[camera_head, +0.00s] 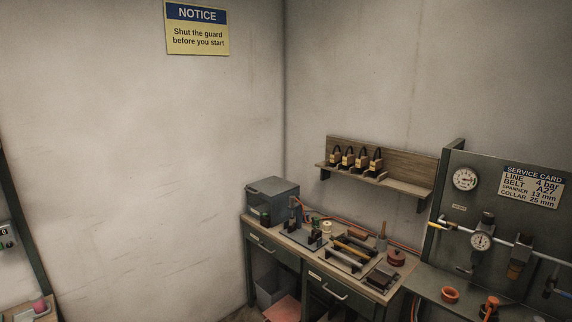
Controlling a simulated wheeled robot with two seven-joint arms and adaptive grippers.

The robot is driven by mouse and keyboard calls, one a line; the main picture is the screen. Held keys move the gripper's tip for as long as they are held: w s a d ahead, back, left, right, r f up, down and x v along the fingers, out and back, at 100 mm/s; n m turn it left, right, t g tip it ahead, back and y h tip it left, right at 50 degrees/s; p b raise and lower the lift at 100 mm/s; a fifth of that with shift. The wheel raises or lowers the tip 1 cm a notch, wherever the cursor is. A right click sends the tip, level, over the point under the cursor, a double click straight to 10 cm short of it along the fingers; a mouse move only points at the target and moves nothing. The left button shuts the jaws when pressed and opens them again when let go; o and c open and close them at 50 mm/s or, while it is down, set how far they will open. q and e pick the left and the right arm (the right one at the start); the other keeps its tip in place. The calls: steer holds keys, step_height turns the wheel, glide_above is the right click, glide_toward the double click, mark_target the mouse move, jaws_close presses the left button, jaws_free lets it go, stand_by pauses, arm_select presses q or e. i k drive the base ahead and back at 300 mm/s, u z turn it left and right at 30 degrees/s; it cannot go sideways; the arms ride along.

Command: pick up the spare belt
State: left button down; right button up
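I cannot make out a spare belt anywhere in the head view. A service card (531,187) on the panel at the right reads "BELT A27", among other lines. Neither of my grippers is in view.
A workbench (262,243) with drawers stands in the corner, crowded with a grey box (272,194), tools on a tray and a red round container (396,257). Several yellow padlocks (348,158) sit on a wall shelf (405,183). A gauge panel (455,262) stands at right; a bin (270,290) is below.

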mark_target(349, 159)
steer(key=u, duration=0.8)
steer(key=i, duration=1.05)
steer(key=z, duration=0.15)
